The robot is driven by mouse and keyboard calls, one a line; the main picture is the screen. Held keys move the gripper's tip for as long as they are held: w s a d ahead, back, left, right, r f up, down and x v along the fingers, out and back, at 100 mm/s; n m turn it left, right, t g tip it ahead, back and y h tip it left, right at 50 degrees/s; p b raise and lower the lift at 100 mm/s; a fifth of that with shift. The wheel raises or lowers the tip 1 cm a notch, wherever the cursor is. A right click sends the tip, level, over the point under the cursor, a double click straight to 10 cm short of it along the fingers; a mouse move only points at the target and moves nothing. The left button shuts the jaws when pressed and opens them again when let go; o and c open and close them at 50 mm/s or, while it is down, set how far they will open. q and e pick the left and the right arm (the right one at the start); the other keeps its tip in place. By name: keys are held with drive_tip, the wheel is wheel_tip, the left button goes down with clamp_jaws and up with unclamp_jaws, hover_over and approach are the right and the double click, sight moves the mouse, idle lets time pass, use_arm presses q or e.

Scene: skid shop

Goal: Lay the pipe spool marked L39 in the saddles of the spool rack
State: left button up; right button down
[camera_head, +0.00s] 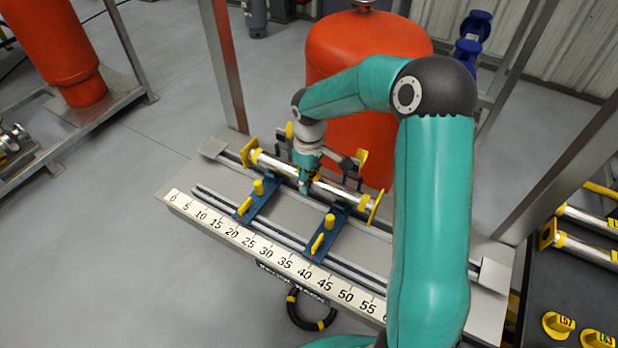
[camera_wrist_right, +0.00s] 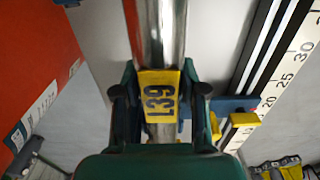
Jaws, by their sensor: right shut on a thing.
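The pipe spool marked L39 (camera_head: 331,188) is a shiny pipe with yellow end flanges, lying lengthwise above the back of the workbench (camera_head: 225,175). Its yellow L39 label shows in the wrist view (camera_wrist_right: 161,92). My right gripper (camera_head: 305,187) is shut on the spool from above, its fingers on either side at the label (camera_wrist_right: 161,105). Whether the spool touches the bench or hangs just above it I cannot tell. My left gripper is not in view. A dark surface at the right holds other flanged pipes (camera_head: 590,248); whether it is the spool rack is unclear.
Two blue clamps with yellow handles (camera_head: 257,197) (camera_head: 325,236) sit on the bench rails, in front of the spool. A numbered scale (camera_head: 265,250) runs along the front edge. A red tank (camera_head: 345,45) stands close behind. A grey upright (camera_head: 560,155) stands at the right.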

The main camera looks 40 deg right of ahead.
drive_tip(key=shift+f+b, duration=0.25)
drive_tip(key=shift+b, duration=0.05)
idle(0.4)
drive_tip(key=c, duration=0.6)
unclamp_jaws()
drive_tip(key=shift+c, duration=0.4)
drive_tip(key=shift+r+p, duration=2.9)
drive_tip(key=shift+r, duration=1.15)
drive_tip(key=shift+f, duration=0.1)
